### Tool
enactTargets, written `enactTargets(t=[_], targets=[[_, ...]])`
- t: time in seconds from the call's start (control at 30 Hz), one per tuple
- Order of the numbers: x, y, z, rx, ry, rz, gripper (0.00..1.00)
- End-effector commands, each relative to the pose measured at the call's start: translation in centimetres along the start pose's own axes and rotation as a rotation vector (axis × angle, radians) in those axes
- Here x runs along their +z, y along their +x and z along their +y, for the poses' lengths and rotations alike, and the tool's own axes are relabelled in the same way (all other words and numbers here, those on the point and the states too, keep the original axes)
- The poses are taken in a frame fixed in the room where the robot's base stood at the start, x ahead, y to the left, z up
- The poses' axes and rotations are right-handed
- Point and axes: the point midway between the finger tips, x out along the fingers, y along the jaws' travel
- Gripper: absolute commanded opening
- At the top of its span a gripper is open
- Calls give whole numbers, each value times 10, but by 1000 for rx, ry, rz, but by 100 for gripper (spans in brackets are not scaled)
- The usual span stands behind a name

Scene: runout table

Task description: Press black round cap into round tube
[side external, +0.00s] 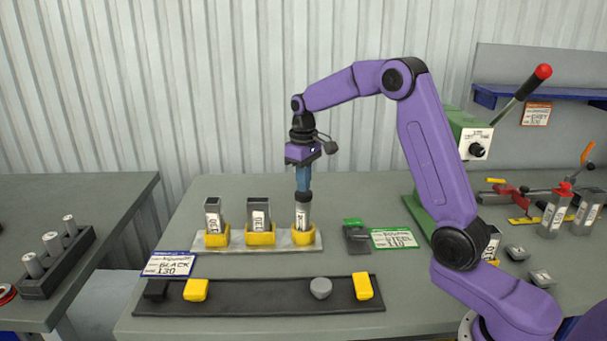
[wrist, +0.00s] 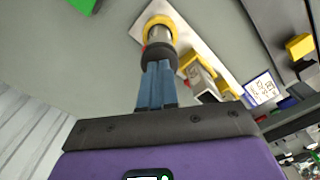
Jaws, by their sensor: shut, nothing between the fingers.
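The round tube (side external: 303,216) stands upright in a yellow holder at the right end of a pale base plate. The black round cap (side external: 304,196) sits at the top of the tube; how deep it is seated I cannot tell. My gripper (side external: 303,189) points straight down from above with its blue fingers shut and empty, their tips at the cap's top. In the wrist view my gripper (wrist: 157,66) meets the black cap (wrist: 157,52), with the tube (wrist: 161,34) and its yellow holder beyond. Whether the tips touch the cap is hard to tell.
Two square tubes (side external: 258,214) (side external: 213,214) stand in yellow holders to the left. A dark strip (side external: 250,297) in front carries yellow, grey and black caps. A green-labelled card (side external: 394,238) lies to the right. A green lever press (side external: 470,130) stands behind my arm.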

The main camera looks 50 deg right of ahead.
Motion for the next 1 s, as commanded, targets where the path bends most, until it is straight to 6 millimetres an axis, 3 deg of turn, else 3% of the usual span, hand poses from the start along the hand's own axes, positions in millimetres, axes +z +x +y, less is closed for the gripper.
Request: enactTargets(t=[1.0], targets=[[0, 9, 0, 0, -1, -1, 0]])
